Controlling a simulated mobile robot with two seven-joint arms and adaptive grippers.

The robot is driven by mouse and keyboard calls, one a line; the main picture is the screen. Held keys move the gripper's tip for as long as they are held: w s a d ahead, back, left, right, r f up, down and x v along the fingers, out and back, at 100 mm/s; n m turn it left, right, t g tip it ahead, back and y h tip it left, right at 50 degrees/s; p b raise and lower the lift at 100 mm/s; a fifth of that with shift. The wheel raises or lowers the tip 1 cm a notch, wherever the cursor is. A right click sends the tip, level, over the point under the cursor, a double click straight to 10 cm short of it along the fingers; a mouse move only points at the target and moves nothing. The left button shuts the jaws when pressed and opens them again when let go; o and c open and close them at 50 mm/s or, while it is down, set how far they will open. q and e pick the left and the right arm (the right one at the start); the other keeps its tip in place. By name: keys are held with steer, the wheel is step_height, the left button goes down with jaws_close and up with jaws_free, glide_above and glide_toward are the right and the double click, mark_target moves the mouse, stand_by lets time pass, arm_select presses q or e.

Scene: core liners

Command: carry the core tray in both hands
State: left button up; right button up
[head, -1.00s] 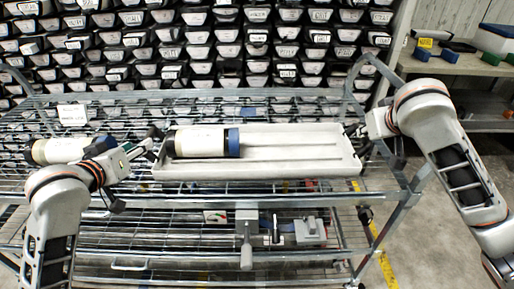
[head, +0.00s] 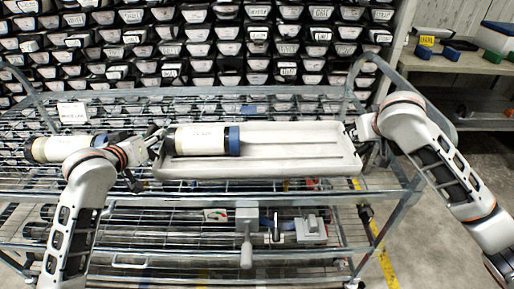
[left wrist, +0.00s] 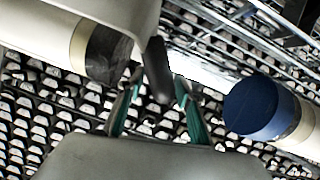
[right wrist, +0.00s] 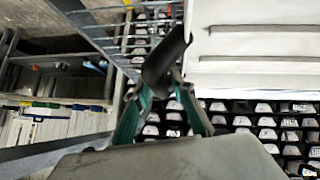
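The core tray (head: 290,168) is a long pale tray on the top wire shelf of a cart. A white core liner with a blue cap (head: 234,141) lies in its left part. My left gripper (head: 156,146) is at the tray's left end; in the left wrist view its open fingers (left wrist: 158,82) stand either side of a dark handle (left wrist: 156,62). My right gripper (head: 352,132) is at the right end; in the right wrist view its fingers (right wrist: 160,84) straddle another dark handle (right wrist: 168,55) and look open. Finger contact is hard to make out.
Another liner (head: 62,148) lies left of the tray, behind my left arm. A small sign (head: 72,113) stands at the back of the cart (head: 400,205). A clamp-like tool (head: 247,235) is on the lower shelf. Racks of labelled cores fill the back; a side shelf (head: 470,67) stands right.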

arm_select(q)
steer(key=c, duration=0.6)
arm_select(e)
steer(key=c, duration=0.6)
arm_select(q)
jaws_close()
arm_select(e)
jaws_close()
